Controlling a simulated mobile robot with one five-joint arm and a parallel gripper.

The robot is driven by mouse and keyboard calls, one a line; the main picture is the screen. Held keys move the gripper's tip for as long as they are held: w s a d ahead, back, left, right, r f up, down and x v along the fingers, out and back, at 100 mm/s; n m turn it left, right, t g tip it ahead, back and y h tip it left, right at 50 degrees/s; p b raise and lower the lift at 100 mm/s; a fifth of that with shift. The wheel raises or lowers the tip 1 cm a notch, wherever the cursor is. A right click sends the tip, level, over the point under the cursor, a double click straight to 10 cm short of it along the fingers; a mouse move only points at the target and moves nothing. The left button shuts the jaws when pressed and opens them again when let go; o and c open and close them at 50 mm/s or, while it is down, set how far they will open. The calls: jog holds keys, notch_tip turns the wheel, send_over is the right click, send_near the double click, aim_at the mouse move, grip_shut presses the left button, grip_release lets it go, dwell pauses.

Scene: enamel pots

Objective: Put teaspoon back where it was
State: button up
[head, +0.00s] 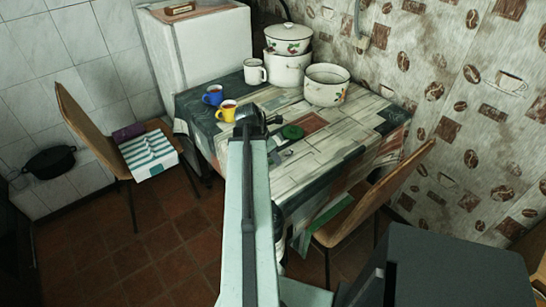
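My arm reaches forward over the near left part of the table (310,165). My gripper (254,113) is a dark shape above the table, just right of a yellow mug (228,110). Its fingers are small and dark, and I cannot tell whether they are open or shut or hold anything. I cannot make out a teaspoon for certain. A tiny pale mark (287,153) lies on the tabletop below a green round item (292,132), too small to identify. My arm hides part of the table.
A blue mug (213,95), a white mug (255,72), an open enamel pot (326,85) and stacked pots (289,40) stand toward the back. A chair (370,200) stands at right, another (95,130) at left. A white fridge (205,50) is behind. Tiled floor shows at left.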

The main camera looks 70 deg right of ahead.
jog(key=shift+f, duration=0.1)
jog(key=shift+f+b, duration=0.25)
jog(key=shift+b, duration=0.1)
jog(key=p+v, duration=0.7)
jog(key=v, duration=0.1)
jog(key=shift+s+a, duration=0.2)
jog(key=shift+a, duration=0.2)
